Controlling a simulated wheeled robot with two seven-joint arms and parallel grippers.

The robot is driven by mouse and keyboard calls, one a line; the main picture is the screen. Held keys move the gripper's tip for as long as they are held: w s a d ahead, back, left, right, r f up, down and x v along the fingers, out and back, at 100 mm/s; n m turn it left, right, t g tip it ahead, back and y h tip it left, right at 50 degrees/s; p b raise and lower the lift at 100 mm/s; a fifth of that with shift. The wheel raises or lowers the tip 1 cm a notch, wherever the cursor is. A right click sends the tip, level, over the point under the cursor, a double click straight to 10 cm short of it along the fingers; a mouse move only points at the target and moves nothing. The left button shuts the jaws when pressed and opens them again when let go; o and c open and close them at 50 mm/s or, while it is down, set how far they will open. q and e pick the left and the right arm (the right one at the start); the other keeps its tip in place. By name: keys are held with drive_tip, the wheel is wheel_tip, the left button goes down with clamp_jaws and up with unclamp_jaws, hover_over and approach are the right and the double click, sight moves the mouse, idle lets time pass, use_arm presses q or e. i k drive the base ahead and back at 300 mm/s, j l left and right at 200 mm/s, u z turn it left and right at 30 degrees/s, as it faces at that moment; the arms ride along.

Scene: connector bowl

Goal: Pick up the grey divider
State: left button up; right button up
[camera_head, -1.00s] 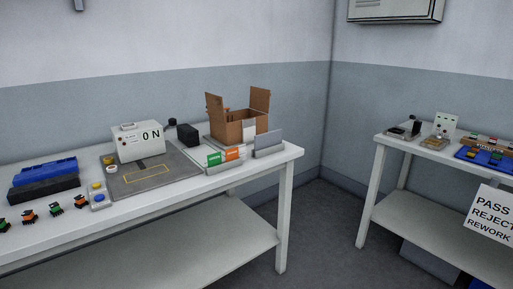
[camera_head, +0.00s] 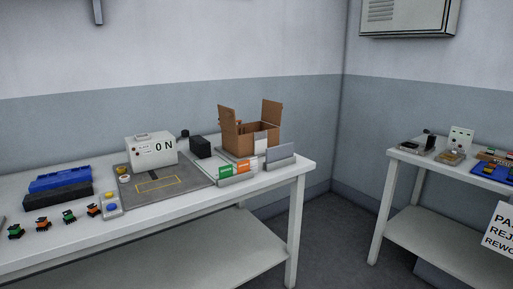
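A grey flat panel (camera_head: 281,157), which looks like the grey divider, stands upright near the right end of the white table (camera_head: 250,192). It is in front of the open cardboard box (camera_head: 250,138) and to the right of a holder with green and orange cards (camera_head: 232,169). Its lower edge seems to sit in a low base. Neither of my grippers is in view.
A white box marked "ON" (camera_head: 151,149) stands on a grey mat (camera_head: 182,176) at the table's middle. Small connectors (camera_head: 69,217) and a blue bin (camera_head: 60,178) are at left. A second table (camera_head: 400,157) stands at right, with floor between.

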sight(278, 152)
drive_tip(key=i+l+u, duration=0.35)
drive_tip(key=i+l, duration=0.2)
drive_tip(key=i+l+u, duration=0.35)
drive_tip(key=i+l, duration=0.2)
drive_tip(key=l, duration=0.15)
drive_tip(key=i+l+u, duration=0.2)
drive_tip(key=l, duration=0.2)
drive_tip(key=i+l+u, duration=0.15)
drive_tip(key=l, duration=0.3)
